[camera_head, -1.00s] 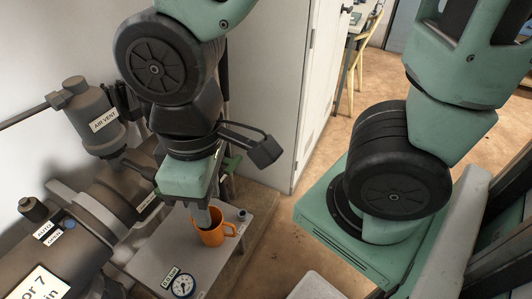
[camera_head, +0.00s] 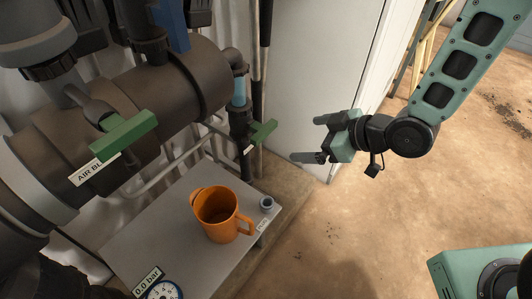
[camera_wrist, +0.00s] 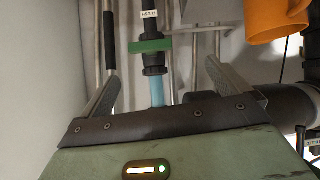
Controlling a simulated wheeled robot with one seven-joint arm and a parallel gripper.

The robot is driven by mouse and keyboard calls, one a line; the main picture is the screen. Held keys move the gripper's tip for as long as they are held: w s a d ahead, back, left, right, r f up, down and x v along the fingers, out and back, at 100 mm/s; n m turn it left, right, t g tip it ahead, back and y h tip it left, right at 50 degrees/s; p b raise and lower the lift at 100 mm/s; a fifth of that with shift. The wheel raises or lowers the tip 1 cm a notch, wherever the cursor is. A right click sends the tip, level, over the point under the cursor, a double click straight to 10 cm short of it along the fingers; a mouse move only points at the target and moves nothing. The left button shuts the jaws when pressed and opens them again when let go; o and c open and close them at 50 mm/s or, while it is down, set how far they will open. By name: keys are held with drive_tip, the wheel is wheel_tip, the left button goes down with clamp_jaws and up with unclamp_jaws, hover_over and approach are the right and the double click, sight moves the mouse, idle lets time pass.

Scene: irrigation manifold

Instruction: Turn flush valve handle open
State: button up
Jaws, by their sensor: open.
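A green lever handle (camera_head: 264,130) sits on a dark vertical pipe at the right end of the manifold. It also shows in the wrist view (camera_wrist: 150,47), crosswise over the pipe between my fingers, with a small upside-down label (camera_wrist: 149,14) that seems to read FLUSH. A blue pipe section shows beside the valve. My gripper (camera_head: 310,140) is open and empty, to the right of this handle and apart from it, fingers pointing left towards it. In the wrist view my two fingers (camera_wrist: 168,75) are spread wide.
Another green handle (camera_head: 122,135) sits on the manifold, with a partly hidden AIR label. An orange mug (camera_head: 222,215) stands on the grey bench (camera_head: 150,225), near a gauge (camera_head: 163,291) and a small fitting (camera_head: 267,204). A white cabinet (camera_head: 310,75) stands behind.

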sight(267, 134)
wheel_tip(267, 134, down, 9)
drive_tip(key=d+m+t+y+b, duration=0.1)
drive_tip(key=d+t+y+b, duration=0.15)
drive_tip(key=y+b, duration=0.4)
drive_tip(key=w+a+b, duration=0.3)
drive_tip(key=a, duration=0.1)
drive_tip(key=w+a+t+h+b, duration=0.1)
drive_tip(key=w+a+b, duration=0.3)
drive_tip(key=a, duration=0.1)
drive_tip(key=w+a+t+b, duration=0.1)
drive_tip(key=w+a+b, duration=0.2)
drive_tip(key=a+b, duration=0.1)
drive_tip(key=shift+w+a+m, duration=0.15)
drive_tip(key=shift+w+m, duration=0.2)
drive_tip(key=shift+m, duration=0.05)
drive_tip(key=c, duration=0.7)
